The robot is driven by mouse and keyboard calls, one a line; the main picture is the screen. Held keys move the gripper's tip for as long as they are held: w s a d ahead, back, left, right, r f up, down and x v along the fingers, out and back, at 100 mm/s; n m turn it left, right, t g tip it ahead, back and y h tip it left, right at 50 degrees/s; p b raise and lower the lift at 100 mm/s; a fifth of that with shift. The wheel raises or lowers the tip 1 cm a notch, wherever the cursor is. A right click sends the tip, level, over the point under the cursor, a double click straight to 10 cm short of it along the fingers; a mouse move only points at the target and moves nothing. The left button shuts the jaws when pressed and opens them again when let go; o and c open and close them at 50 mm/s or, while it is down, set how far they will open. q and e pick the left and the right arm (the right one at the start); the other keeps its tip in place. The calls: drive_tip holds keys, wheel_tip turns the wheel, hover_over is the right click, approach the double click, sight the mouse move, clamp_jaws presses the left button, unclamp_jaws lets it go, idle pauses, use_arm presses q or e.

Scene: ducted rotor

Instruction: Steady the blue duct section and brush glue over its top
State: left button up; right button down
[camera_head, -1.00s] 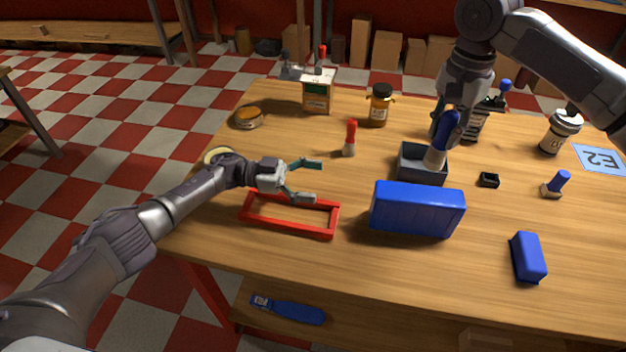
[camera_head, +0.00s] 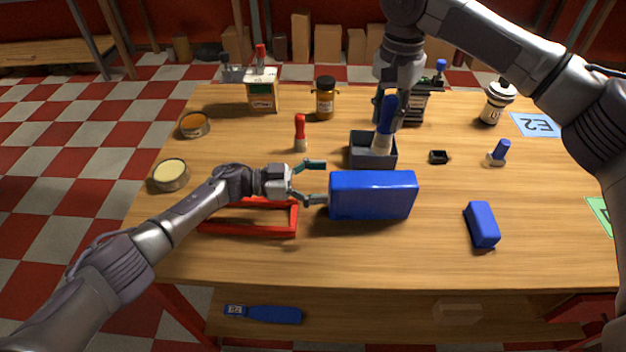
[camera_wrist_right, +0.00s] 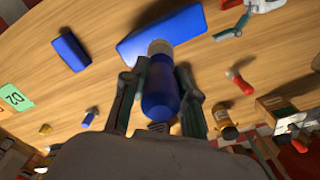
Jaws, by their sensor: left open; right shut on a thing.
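The blue duct section (camera_head: 373,196), a large block, lies on the table in front of the dark grey glue tray (camera_head: 360,160). It also shows in the right wrist view (camera_wrist_right: 185,28). My left gripper (camera_head: 322,182) is open at its left end, with one finger close to that end; I cannot tell if they touch. My right gripper (camera_head: 389,105) is shut on the blue handle of a brush (camera_head: 388,112). The brush is nearly upright, its pale bristles at the tray; whether they touch glue is hidden. The brush shows in the right wrist view (camera_wrist_right: 162,95).
A red frame (camera_head: 262,232) lies under my left forearm. A smaller blue block (camera_head: 481,225) lies to the right. A red-handled brush (camera_head: 300,133), amber jar (camera_head: 325,98), small black holder (camera_head: 438,157) and short blue-handled item (camera_head: 499,153) stand around. The front table area is clear.

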use_arm(q)
drive_tip(key=c, duration=1.4)
drive_tip(key=shift+o, duration=0.2)
